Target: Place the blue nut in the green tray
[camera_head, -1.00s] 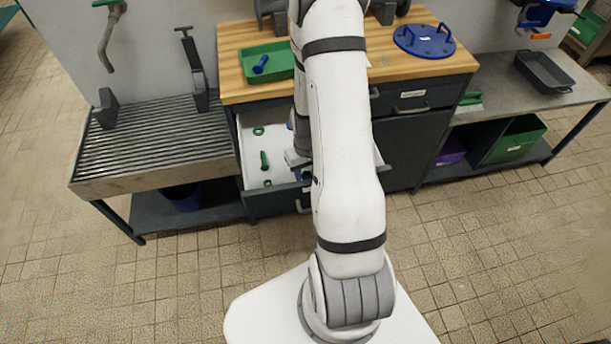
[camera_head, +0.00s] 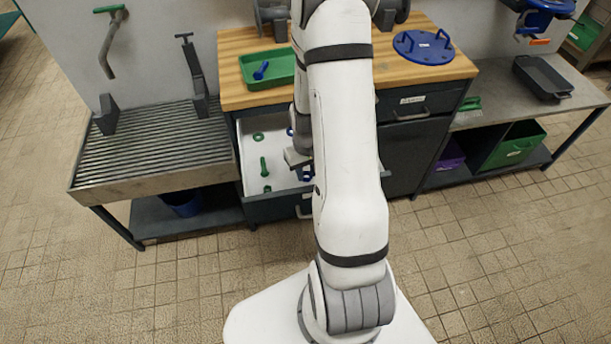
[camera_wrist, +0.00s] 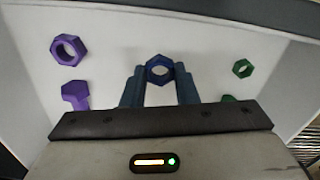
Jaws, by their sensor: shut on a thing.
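The blue nut (camera_wrist: 159,69) is between the fingertips of my gripper (camera_wrist: 159,74) in the wrist view, and the fingers are shut on it. The white drawer bottom is behind it; I cannot tell how high it is above that. In the head view my gripper (camera_head: 299,160) is over the open drawer, partly hidden by my arm. The green tray (camera_head: 286,60) lies on the wooden worktop behind the drawer, with a blue bolt (camera_head: 261,70) in it.
The open drawer (camera_head: 225,138) also holds a purple nut (camera_wrist: 68,48), a purple bolt (camera_wrist: 75,94), a green nut (camera_wrist: 242,68) and a green bolt (camera_head: 264,166). A blue flanged lid (camera_head: 424,46) is on the worktop's right. A slatted bench (camera_head: 150,145) stands left.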

